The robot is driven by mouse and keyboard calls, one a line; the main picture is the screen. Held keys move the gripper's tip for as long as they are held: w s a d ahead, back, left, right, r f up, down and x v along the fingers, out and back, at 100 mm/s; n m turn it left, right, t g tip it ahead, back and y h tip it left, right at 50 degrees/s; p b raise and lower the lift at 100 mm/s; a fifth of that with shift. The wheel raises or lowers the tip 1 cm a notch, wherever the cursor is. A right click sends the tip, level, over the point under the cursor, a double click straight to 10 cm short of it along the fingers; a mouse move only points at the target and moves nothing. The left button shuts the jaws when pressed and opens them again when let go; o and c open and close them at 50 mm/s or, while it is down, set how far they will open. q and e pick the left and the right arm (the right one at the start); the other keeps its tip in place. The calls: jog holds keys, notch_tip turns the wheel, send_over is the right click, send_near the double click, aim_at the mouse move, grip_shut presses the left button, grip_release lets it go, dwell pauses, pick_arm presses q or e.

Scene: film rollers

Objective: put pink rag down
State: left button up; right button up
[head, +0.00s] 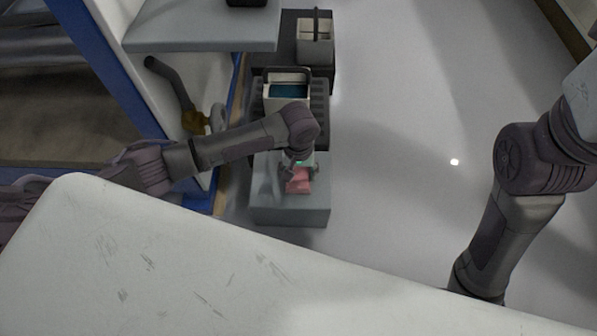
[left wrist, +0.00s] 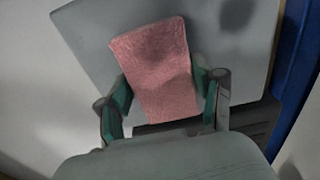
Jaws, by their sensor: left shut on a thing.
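The pink rag (head: 298,186) lies flat against or just over the top of a grey box (head: 290,213) in the head view. My left gripper (head: 299,172) is shut on it from above. In the left wrist view the rag (left wrist: 156,70) sits between the two green-padded fingers of my left gripper (left wrist: 165,104), with the grey top (left wrist: 225,50) behind it. I cannot tell whether the rag touches that top. My right arm shows at the right of the head view, but its gripper is out of view.
Behind the grey box stands a bucket (head: 287,90) with blue contents on a dark crate. Another bucket (head: 315,40) stands farther back. A grey shelf (head: 205,38) and blue-edged frame are at left. Open pale floor (head: 410,130) lies to the right.

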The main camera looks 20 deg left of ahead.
pick_arm(q)
jog(key=shift+f, duration=0.15)
jog(key=o, duration=1.1)
jog(key=shift+o, duration=0.2)
